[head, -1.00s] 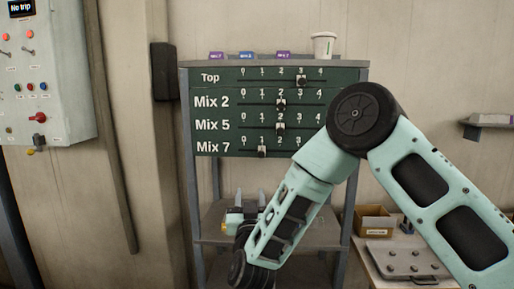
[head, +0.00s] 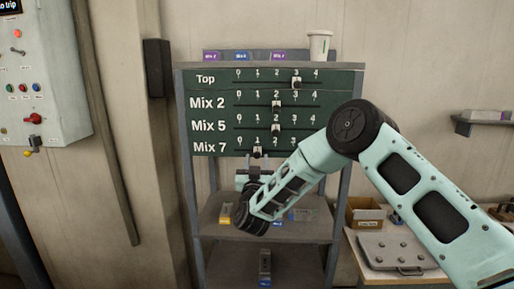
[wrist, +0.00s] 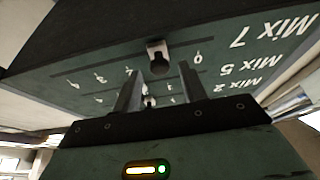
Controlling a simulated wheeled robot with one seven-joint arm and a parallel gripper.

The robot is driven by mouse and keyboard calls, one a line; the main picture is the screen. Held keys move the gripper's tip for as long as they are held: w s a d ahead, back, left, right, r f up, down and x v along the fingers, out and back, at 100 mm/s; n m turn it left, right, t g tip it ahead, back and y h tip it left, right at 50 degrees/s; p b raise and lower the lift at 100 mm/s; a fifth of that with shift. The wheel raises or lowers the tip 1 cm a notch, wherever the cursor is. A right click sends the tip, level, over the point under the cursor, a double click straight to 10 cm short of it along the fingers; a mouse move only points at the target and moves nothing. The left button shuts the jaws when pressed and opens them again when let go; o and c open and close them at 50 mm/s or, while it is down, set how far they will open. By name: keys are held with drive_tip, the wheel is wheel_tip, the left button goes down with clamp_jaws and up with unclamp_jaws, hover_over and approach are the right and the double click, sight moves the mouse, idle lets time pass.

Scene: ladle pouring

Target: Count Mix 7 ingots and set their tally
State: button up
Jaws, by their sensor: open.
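The green tally board (head: 215,93) has rows Top, Mix 2, Mix 5 and Mix 7. The Mix 7 slider (head: 257,152) stands at about 1. The Top slider (head: 296,83) is near 3; the Mix 2 slider (head: 276,104) and Mix 5 slider (head: 276,128) are near 2. My gripper (head: 254,162) is open just below the Mix 7 slider, fingers upward. In the wrist view the board is upside down, and the Mix 7 slider (wrist: 157,53) appears just beyond and between my open fingertips (wrist: 160,77). Whether they touch it is unclear.
Purple and blue labelled blocks (head: 244,55) and a white cup (head: 319,46) stand on the rack top. The middle shelf holds a yellow-ended ingot (head: 226,213) and a blue-ended one (head: 300,215). Another ingot (head: 265,263) lies below. A cardboard box (head: 366,214) is at right.

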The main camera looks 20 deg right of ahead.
sight(255, 156)
drive_tip(key=shift+p+x, duration=0.55)
drive_tip(key=shift+x, duration=1.2)
clamp_jaws()
drive_tip(key=shift+a+f+b, duration=0.15)
drive_tip(key=shift+a+b, duration=0.2)
drive_tip(key=shift+b, duration=0.15)
drive_tip(key=a+b, duration=0.1)
drive_tip(key=w+a+b, duration=0.1)
drive_tip(key=b, duration=0.1)
drive_tip(key=a+b, duration=0.1)
drive_tip(key=a, duration=0.1)
drive_tip(key=shift+w+a+f+b, duration=0.1)
drive_tip(key=shift+w+f+b, duration=0.05)
drive_tip(key=shift+w+b, duration=0.15)
drive_tip(key=shift+w+a+b, duration=0.15)
drive_tip(key=shift+a+b, duration=0.25)
drive_tip(key=shift+a, duration=0.15)
drive_tip(key=shift+r, duration=0.35)
drive_tip(key=shift+a, duration=0.1)
